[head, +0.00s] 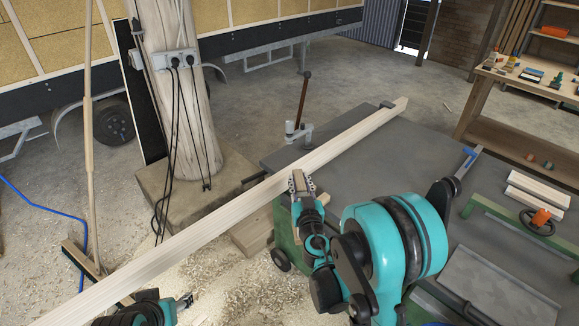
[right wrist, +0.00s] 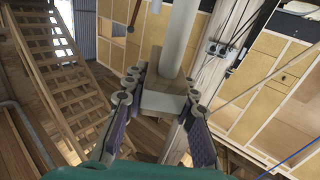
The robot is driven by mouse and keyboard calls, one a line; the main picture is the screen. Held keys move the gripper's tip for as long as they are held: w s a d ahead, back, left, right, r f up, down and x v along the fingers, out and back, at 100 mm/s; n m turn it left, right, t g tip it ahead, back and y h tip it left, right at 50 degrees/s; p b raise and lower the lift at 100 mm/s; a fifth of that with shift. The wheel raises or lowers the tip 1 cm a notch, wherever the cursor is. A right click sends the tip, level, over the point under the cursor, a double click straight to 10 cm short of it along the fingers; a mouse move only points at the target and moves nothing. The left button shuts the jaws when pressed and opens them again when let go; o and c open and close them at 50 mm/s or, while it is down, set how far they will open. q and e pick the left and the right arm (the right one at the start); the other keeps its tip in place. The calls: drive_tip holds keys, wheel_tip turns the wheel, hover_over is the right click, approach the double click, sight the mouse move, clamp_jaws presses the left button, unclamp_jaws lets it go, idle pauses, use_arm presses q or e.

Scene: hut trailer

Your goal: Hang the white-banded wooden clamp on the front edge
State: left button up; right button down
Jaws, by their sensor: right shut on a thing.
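My right gripper (head: 303,183) is shut on a small wooden piece (head: 298,184), which I take to be the wooden clamp. In the right wrist view a pale block (right wrist: 163,103) sits between the two fingers, and a pale shaft (right wrist: 181,40) rises above it. I cannot make out a white band. In the head view the held piece overlaps the long pale beam (head: 200,237); I cannot tell whether they touch. The grey worktable (head: 350,155) lies beyond and right of the gripper. My left gripper (head: 178,307) shows only partly at the bottom left, its jaws unclear.
The beam crosses diagonally over the table. A light metal fitting (head: 296,131) with an upright brown rod (head: 304,98) stands at the table's far left edge. A blue-handled tool (head: 467,160) and wooden strips (head: 540,188) lie to the right. A post with sockets (head: 175,100) stands left.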

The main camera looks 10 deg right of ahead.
drive_tip(key=s+d+f+m+g+h+b, duration=0.1)
drive_tip(key=d+f+m+g+h+b, duration=0.1)
drive_tip(key=f+m+g+h+b, duration=0.55)
drive_tip(key=s+d+f+m+g+h+b, duration=0.15)
drive_tip(key=f+m+h, duration=0.25)
drive_tip(key=f+h, duration=0.45)
drive_tip(key=shift+w+d+f+n+y+b, duration=0.15)
drive_tip(key=shift+w+d+f+y, duration=0.2)
drive_tip(key=shift+w+d+f, duration=1.1)
drive_tip(key=shift+w+d+f+y+b, duration=0.25)
drive_tip(key=shift+w+d, duration=0.45)
drive_tip(key=shift+d, duration=1.6)
drive_tip(key=shift+w+d+f+n+y+b, duration=0.1)
drive_tip(key=shift+w+d+f+y, duration=0.3)
drive_tip(key=shift+w+d+f, duration=1.05)
drive_tip(key=shift+s+d+r, duration=0.35)
drive_tip(key=shift+d+r, duration=0.05)
drive_tip(key=shift+r, duration=0.05)
drive_tip(key=c, duration=1.1)
unclamp_jaws()
drive_tip(key=shift+c, duration=0.2)
